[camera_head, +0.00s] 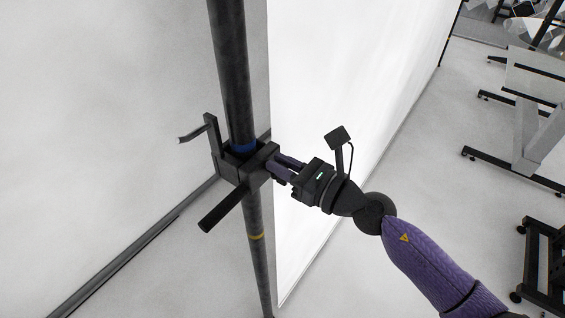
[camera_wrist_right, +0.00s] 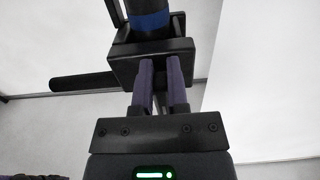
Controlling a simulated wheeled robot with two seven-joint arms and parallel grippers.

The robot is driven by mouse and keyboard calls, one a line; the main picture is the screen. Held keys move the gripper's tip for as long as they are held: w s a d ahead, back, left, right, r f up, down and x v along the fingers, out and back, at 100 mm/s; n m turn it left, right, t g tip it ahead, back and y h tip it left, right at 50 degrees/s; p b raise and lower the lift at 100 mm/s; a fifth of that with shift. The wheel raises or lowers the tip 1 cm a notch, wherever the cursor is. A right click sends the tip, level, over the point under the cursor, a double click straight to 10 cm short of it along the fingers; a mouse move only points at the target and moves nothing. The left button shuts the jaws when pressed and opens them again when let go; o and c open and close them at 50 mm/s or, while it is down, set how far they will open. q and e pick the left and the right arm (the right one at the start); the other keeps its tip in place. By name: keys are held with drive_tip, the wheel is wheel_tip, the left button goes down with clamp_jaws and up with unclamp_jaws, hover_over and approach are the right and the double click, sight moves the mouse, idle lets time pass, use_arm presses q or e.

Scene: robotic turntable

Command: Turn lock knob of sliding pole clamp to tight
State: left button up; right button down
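The black pole clamp (camera_head: 241,165) sits around a dark vertical pole (camera_head: 231,70) in the head view. Its block face also shows in the right wrist view (camera_wrist_right: 123,70). A straight dark bar (camera_head: 221,208) sticks out toward the lower left, and a bent crank-like arm (camera_head: 212,135) stands at the clamp's left. My right gripper (camera_head: 272,166) reaches the clamp's right side. In the right wrist view its two purple fingers (camera_wrist_right: 160,66) point at the block with a narrow gap between them. I cannot make out the lock knob; the fingertips may hide it. My left gripper is not in view.
A blue band (camera_head: 243,147) on the pole shows at the clamp, and a yellow band (camera_head: 256,237) lies below it. A bright white panel (camera_head: 350,70) stands behind the pole. Wheeled stands (camera_head: 530,110) are at the far right. The floor between is clear.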

idle(0.4)
drive_tip(key=m, duration=0.2)
drive_tip(key=m+p, duration=0.1)
drive_tip(key=m, duration=0.1)
drive_tip(key=shift+w+d, duration=0.2)
drive_tip(key=shift+w, duration=0.1)
drive_tip(key=m+p, duration=0.1)
drive_tip(key=m, duration=0.3)
drive_tip(key=f+m+p, duration=0.1)
drive_tip(key=m, duration=0.3)
drive_tip(key=w+m+p, duration=0.1)
drive_tip(key=m, duration=0.4)
drive_tip(key=shift+d+f+p, duration=0.3)
drive_tip(key=shift+p, duration=0.1)
drive_tip(key=shift+m, duration=0.3)
idle(0.7)
drive_tip(key=c, duration=0.7)
unclamp_jaws()
drive_tip(key=shift+o, duration=0.4)
drive_tip(key=shift+s+a, duration=0.15)
drive_tip(key=shift+s, duration=0.05)
